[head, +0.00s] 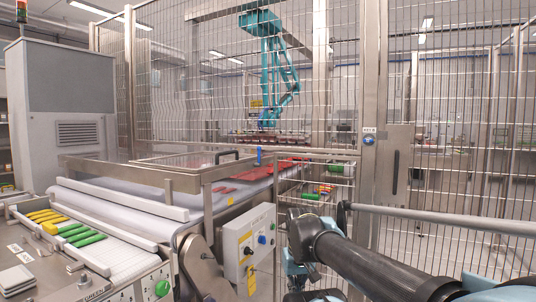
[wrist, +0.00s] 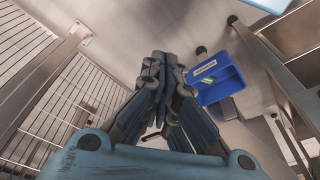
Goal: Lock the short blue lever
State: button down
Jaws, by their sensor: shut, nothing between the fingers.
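A short upright blue lever (head: 259,155) stands at the right end of the metal frame over the conveyor in the head view. I cannot tell from here which position it is in. My gripper (wrist: 160,58) shows in the wrist view, its fingers together and empty. It points down toward the floor, and the lever does not show in that view. In the head view my arm reaches in from the lower right, and the fingers cannot be made out there. My arm is to the right of and nearer than the lever.
A control box (head: 249,245) with knobs stands below the lever. A wire-mesh fence (head: 215,80) runs behind, with a steel post (head: 381,150) at the right. Green and yellow packs (head: 75,232) lie at the left. A blue bin (wrist: 218,77) shows near my gripper.

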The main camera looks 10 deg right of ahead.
jog(key=w+a+r+m+t+y, duration=0.1)
jog(key=w+a+r+m+y, duration=0.15)
jog(key=w+r, duration=0.55)
jog(key=w+a+r+m+y, duration=0.1)
jog(key=w+a+r+y, duration=0.15)
jog(key=w+r, duration=0.65)
jog(key=w+a+r+m+t+y, duration=0.15)
jog(key=w+r+y, duration=0.3)
jog(key=w, duration=0.65)
jog(key=w+d+r+m+t+y, duration=0.1)
jog(key=w+d+r+y, duration=0.1)
jog(key=w+d+r, duration=0.2)
jog(key=w+d+r+m+t+y, duration=0.1)
jog(key=w+d+r, duration=0.4)
jog(key=w, duration=0.8)
jog(key=w+d+r+m+t+y, duration=0.2)
jog(key=w+d+r+t, duration=0.1)
jog(key=w+d, duration=0.6)
jog(key=shift+r+y, duration=0.35)
jog(key=shift+r, duration=0.5)
jog(key=shift+w, duration=0.1)
